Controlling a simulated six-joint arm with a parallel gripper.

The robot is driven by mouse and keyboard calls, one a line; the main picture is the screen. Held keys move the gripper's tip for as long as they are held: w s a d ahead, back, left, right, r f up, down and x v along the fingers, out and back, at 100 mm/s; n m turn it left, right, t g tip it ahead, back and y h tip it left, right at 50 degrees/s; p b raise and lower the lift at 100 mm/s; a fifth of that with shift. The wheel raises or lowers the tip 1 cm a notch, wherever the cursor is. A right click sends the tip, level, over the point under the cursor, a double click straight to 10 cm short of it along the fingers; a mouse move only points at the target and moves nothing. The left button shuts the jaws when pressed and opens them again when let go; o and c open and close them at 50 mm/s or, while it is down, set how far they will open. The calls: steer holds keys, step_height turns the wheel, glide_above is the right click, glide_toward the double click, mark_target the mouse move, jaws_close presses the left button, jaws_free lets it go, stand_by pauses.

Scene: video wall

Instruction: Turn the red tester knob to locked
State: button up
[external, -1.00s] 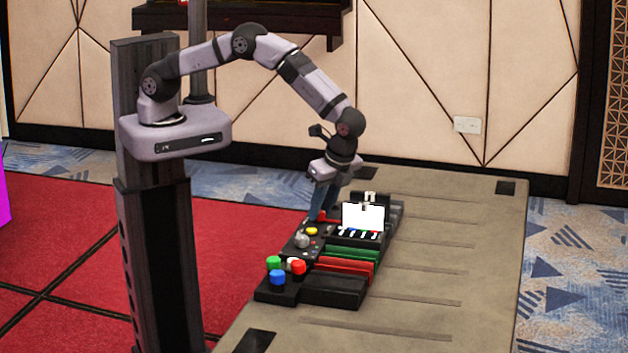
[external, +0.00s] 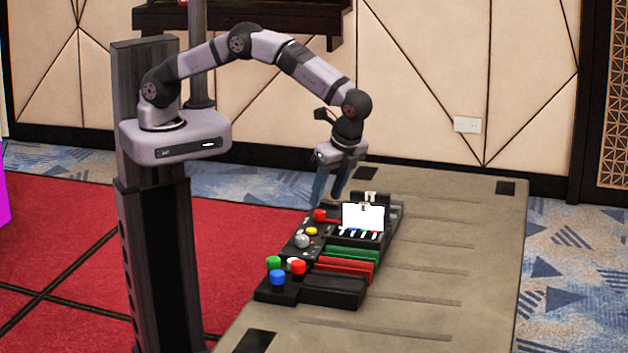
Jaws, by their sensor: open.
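The red knob (external: 320,215) sits at the far left end of the black tester console (external: 335,291), beside a yellow button (external: 312,231). My gripper (external: 326,202) points down just above and behind the red knob, with its two blue fingers apart and nothing seen between them. The fingers look clear of the knob, though the exact gap is hard to tell. The knob's pointer and any locked marking are too small to read.
A white screen (external: 362,216) stands right of the knob. Green and red slats (external: 343,268) and green, blue and red round caps (external: 277,277) are nearer the camera. The table (external: 455,260) right of the console is clear.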

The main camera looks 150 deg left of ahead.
steer(key=v, duration=0.2)
steer(key=shift+w+r, duration=0.15)
steer(key=shift+r, duration=0.1)
stand_by(0.3)
steer(key=s+d+r+m+t+y+p, duration=0.1)
steer(key=d+r, duration=0.2)
steer(key=d, duration=0.5)
steer(key=s+d+r+t, duration=0.1)
steer(key=d+r, duration=0.2)
steer(key=d, duration=0.5)
steer(key=s+d+m+t+p, duration=0.1)
steer(key=s+d+t, duration=0.1)
steer(key=s+d, duration=1)
steer(key=shift+s+d+p, duration=0.3)
steer(key=shift+s+d, duration=0.05)
steer(key=shift+s, duration=0.1)
